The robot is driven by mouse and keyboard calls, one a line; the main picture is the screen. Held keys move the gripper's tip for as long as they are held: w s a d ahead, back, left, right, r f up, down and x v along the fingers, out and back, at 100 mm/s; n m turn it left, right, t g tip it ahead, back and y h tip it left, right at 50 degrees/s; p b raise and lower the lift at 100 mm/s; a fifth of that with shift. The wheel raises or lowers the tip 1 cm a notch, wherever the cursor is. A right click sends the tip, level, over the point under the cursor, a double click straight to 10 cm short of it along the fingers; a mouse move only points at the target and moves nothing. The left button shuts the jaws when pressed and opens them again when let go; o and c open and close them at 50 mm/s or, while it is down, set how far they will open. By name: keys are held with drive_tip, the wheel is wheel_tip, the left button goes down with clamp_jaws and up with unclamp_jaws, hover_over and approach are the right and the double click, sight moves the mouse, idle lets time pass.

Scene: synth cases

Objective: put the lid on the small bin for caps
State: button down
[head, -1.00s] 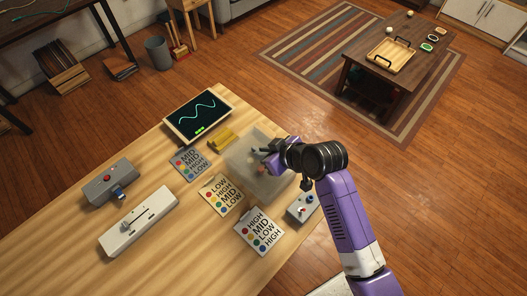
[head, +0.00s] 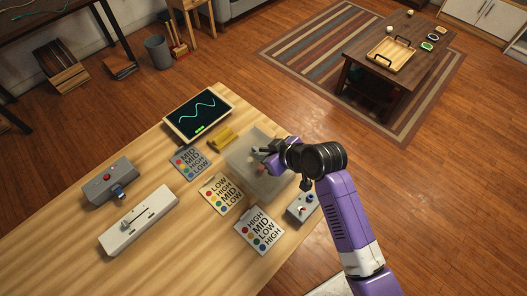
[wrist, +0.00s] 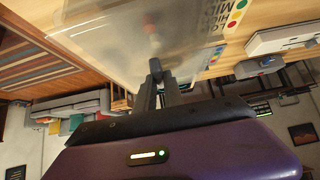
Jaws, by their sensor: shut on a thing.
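A translucent, frosted box shape, which looks like the small bin with its lid, is at the right edge of the wooden table in the head view. The clear lid (head: 245,160) is hard to tell from the bin walls below it. My gripper (head: 262,153) reaches in from the right over it. In the wrist view my gripper (wrist: 157,76) is shut on a small grey part of the lid (wrist: 110,45). A blurred reddish and white shape shows beyond the fingertips. I cannot tell whether the lid touches the rim or hangs above it.
A screen with a wave (head: 198,114), a yellow block (head: 222,138) and several label cards (head: 222,194) lie close left. A grey switch box (head: 302,207) stands just below the bin. A white slider box (head: 138,221) is farther left.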

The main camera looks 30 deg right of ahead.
drive_tip(key=shift+f+b, duration=0.35)
drive_tip(key=shift+f, duration=0.25)
drive_tip(key=c, duration=1.4)
unclamp_jaws()
drive_tip(key=shift+o, duration=0.2)
drive_tip(key=v, duration=0.7)
drive_tip(key=shift+s+d+r+b, duration=0.1)
drive_tip(key=shift+s+r+b, duration=0.2)
